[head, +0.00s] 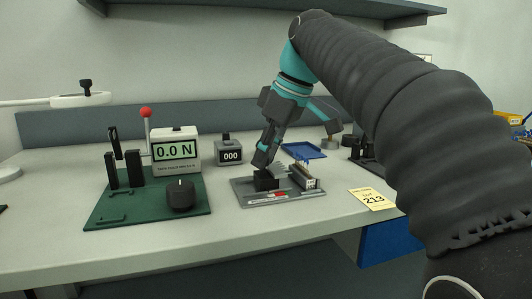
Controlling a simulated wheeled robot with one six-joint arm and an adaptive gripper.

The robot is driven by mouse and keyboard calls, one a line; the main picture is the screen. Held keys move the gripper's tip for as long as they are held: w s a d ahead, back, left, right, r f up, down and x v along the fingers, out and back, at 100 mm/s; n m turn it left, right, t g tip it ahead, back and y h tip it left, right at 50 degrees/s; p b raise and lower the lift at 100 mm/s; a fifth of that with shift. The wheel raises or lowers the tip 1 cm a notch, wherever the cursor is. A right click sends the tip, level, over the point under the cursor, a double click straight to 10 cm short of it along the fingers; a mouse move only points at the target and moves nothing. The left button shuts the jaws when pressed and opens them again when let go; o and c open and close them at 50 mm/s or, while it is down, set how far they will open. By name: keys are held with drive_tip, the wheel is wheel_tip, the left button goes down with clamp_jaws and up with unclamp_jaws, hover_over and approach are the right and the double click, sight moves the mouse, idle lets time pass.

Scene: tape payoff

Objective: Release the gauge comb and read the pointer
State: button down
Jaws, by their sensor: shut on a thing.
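My gripper (265,157) points down over a small grey plate (252,195) near the middle of the bench. Its fingers are shut on the gauge comb (280,169), whose pale teeth show just right of the fingertips; the grip itself is mostly hidden. A black block (266,180) on the plate is directly below the fingertips. A toothed grey and dark block (305,177) stands at the plate's right. A small scale strip with a red mark (280,195) is at the plate's front; the pointer is too small to read.
A green base (145,211) at left carries a black knob (180,195), black posts and a red-topped lever (146,113). A display (176,151) reads 0.0 N, a counter (229,152) 000. A blue tray (303,150) lies behind; a yellow card (373,198) lies at right.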

drive_tip(key=shift+w+d+r+p, duration=0.1)
drive_tip(key=shift+d+p, duration=0.4)
drive_tip(key=shift+p, duration=0.05)
drive_tip(key=shift+d, duration=0.15)
drive_tip(key=c, duration=0.9)
unclamp_jaws()
drive_tip(key=shift+c, duration=0.2)
drive_tip(key=v, duration=0.7)
